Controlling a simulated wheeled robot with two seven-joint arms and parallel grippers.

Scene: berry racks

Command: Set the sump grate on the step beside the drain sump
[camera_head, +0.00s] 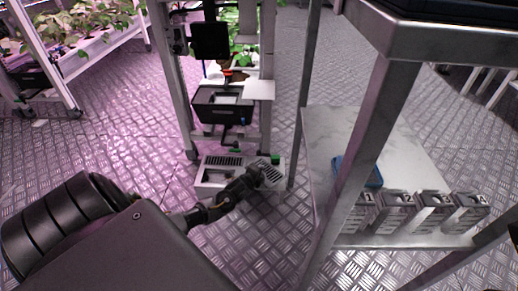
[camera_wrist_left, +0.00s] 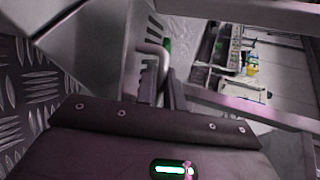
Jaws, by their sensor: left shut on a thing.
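A low pale sump box (camera_head: 208,188) stands on the floor at the foot of the rack, with a dark slotted panel (camera_head: 222,160) on its top left. My left arm reaches down to it from the left. My left gripper (camera_head: 256,172) is at the right part of the box top, shut on the slotted sump grate (camera_head: 271,174), which looks tilted there. Whether the grate touches the step surface cannot be told. In the left wrist view a slotted edge of the grate (camera_wrist_left: 147,82) and a bent handle (camera_wrist_left: 155,50) show by the fingers. My right gripper is not in view.
A rack post (camera_head: 297,120) and a metal table frame (camera_head: 350,150) stand close to the right of the box. A black bin (camera_head: 222,104) hangs above the box. Tread-plate floor is open at left.

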